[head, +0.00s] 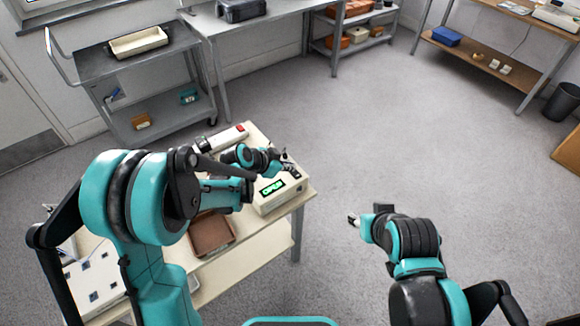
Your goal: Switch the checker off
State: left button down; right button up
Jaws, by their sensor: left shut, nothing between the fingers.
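The checker (288,196) is a cream box with a lit green display on its front. It stands at the right end of a cream-topped table (306,188). My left gripper (287,165) is shut and empty, just above or at the checker's top. I cannot tell whether it touches. The gripper and arm hide part of the checker's top, and I cannot make out its switch. My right gripper (354,219) is over the floor, to the right of the table and apart from it; its jaws are too small to read.
A brown tray (212,236) lies on the table in front of the checker. A pale device with a red part (240,129) lies behind it. A white panel with dark squares (95,280) is at the left. A grey cart (94,60) stands behind. Floor to the right is clear.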

pick_arm(q)
jog(key=p+v, duration=0.2)
jog(key=v, duration=0.5)
pick_arm(e)
jog(key=shift+w+d+r, duration=0.1)
jog(key=shift+d+r, duration=0.15)
jog(key=shift+r, duration=0.8)
pick_arm(q)
jog(key=shift+r, duration=0.1)
